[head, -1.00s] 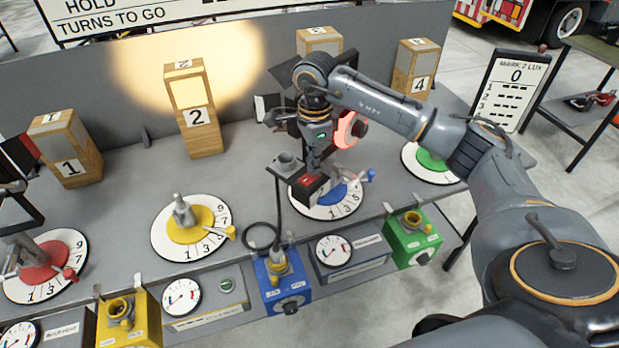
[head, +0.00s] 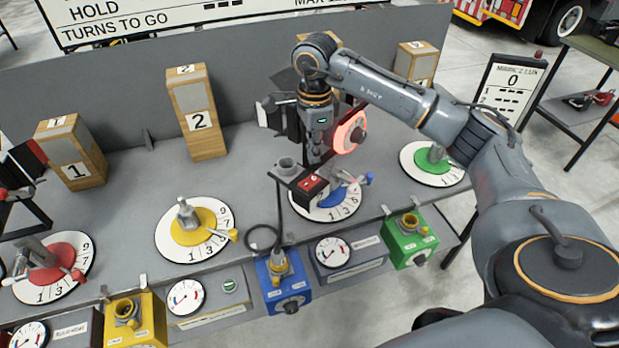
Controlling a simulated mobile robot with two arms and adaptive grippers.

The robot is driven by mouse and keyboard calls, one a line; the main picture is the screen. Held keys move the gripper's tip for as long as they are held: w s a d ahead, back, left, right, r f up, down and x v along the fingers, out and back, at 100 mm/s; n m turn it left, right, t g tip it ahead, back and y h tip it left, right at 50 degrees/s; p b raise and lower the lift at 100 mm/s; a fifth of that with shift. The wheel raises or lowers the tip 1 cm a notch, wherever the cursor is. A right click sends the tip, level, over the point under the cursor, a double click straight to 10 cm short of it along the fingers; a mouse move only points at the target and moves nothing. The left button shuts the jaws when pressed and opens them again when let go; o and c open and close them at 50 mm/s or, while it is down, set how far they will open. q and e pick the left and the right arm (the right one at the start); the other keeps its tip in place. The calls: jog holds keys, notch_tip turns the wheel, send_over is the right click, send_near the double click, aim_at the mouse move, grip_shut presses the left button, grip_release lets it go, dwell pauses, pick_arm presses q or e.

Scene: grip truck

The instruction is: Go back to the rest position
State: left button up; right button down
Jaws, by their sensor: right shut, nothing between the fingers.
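My right arm (head: 400,95) comes in from the right and bends down over the bench. My right gripper (head: 314,155) points down, shut and empty, behind and just above a small black box with a red top (head: 312,187). Whether it touches the box cannot be told. My left gripper is not in view.
Wooden blocks, including block 2 (head: 196,125), stand at the back. Yellow (head: 194,227), red (head: 48,268) and green (head: 434,160) dials lie on the bench. Colored boxes line the front.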

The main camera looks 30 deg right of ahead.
jog(key=shift+r, duration=0.65)
